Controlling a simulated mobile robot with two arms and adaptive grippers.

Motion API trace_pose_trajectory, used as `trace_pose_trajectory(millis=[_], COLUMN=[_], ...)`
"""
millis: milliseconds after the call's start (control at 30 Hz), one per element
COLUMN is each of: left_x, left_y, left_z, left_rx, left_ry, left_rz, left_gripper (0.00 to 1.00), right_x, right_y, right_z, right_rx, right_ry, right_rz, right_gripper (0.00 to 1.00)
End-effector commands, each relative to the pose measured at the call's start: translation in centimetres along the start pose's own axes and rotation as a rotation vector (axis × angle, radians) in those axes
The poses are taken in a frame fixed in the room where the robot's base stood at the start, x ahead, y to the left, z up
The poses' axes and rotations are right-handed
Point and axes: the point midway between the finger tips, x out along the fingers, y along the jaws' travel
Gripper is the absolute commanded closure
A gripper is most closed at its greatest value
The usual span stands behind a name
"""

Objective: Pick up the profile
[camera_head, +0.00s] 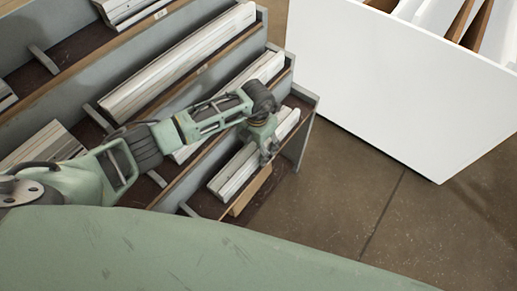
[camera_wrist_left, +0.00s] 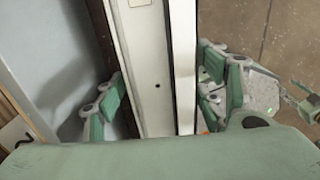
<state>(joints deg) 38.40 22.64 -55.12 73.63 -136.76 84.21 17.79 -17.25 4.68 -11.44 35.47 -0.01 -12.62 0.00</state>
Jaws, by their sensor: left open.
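A long whitish profile (camera_head: 236,173) lies on the lowest shelf of the grey rack in the head view. My left gripper (camera_head: 267,150) is over its right part, pointing down. In the left wrist view the profile (camera_wrist_left: 155,60) runs up through the middle, with a dark slot along its length. My left gripper (camera_wrist_left: 162,88) is open, with one green-padded finger on each side of the profile. Gaps show beside the pads, so it is not gripped. The fingertips are small and partly hidden in the head view.
The stepped rack (camera_head: 305,98) holds more profiles (camera_head: 180,60) on higher shelves, behind dividers. A large white bin (camera_head: 400,85) stands at the upper right. Brown floor (camera_head: 350,200) is open between rack and bin. A wooden block (camera_head: 250,192) is beneath the lowest profile.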

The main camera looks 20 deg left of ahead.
Motion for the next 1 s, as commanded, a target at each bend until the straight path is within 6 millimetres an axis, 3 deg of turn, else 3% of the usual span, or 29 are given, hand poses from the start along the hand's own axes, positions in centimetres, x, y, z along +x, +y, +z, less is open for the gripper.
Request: trace_pose_trajectory(millis=[600,1000], left_x=[-0.03,-0.81], left_y=[0.01,0.06], left_z=[-0.02,0.11], left_rx=[-0.001,-0.002], left_ry=[0.001,-0.003], left_rz=[-0.001,-0.001], left_gripper=[0.88,0.90], right_x=[0.00,0.05], right_y=[-0.07,-0.29], right_z=[-0.10,-0.18], right_rx=[0.001,0.001], right_ry=[0.002,0.003], right_rz=[-0.001,-0.003], right_gripper=[0.60,0.60])
